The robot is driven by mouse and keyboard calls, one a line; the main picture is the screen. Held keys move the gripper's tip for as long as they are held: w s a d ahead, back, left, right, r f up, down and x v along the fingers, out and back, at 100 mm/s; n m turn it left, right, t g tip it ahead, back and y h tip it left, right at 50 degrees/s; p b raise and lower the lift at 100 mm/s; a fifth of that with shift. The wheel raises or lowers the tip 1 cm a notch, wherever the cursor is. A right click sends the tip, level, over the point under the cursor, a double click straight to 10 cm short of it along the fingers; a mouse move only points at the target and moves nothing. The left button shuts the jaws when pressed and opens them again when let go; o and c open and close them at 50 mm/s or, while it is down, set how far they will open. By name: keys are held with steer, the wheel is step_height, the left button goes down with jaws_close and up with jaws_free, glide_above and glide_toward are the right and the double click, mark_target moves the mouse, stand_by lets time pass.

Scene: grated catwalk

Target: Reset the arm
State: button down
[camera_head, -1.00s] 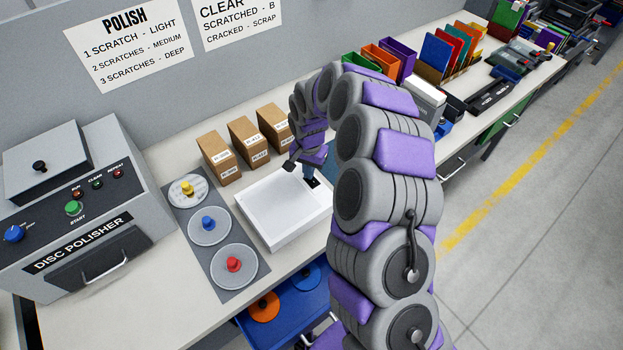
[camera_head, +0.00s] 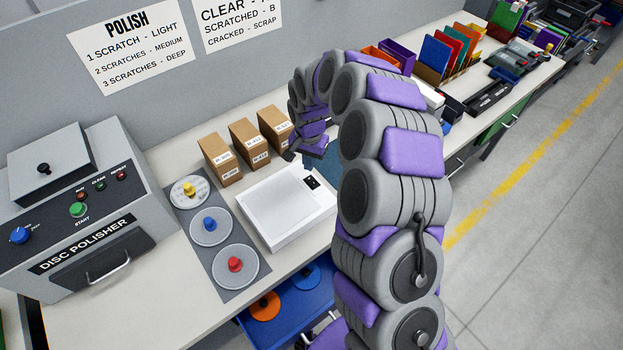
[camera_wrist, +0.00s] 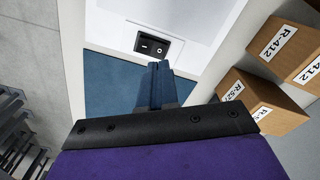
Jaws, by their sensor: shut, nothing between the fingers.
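My arm reaches over the bench in the head view, its last links curled back toward the wall. My gripper (camera_head: 307,164) is small and partly hidden there, just behind the white box (camera_head: 288,232) with the black switch (camera_head: 312,182). In the wrist view my gripper's blue fingers (camera_wrist: 158,68) are together and empty. They point toward the black switch (camera_wrist: 152,46) on the white box (camera_wrist: 200,22), with no clear contact. A blue surface (camera_wrist: 108,86) lies below the fingers.
Cardboard boxes (camera_head: 248,142) stand close to the gripper at the wall. A grey tray (camera_head: 184,222) with knobbed discs and the disc polisher (camera_head: 80,240) are at left. Coloured folders (camera_head: 455,52) stand farther right. A blue drawer (camera_head: 318,306) is open below the bench.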

steer(key=shift+r, duration=1)
steer(key=s+d+r+n, duration=0.2)
steer(key=s+r, duration=0.5)
steer(key=s, duration=0.1)
steer(key=s+d+r+n, duration=0.2)
steer(key=s+d+r, duration=0.1)
steer(key=s+r, duration=0.45)
steer(key=s+d+r+g, duration=0.1)
steer(key=s+d, duration=0.2)
steer(key=s, duration=0.9)
steer(key=s+d+r+n, duration=0.1)
steer(key=s+d, duration=0.2)
steer(key=s, duration=0.9)
steer(key=shift+s+d+g, duration=0.25)
steer(key=shift+g, duration=0.15)
steer(key=shift+a, duration=0.1)
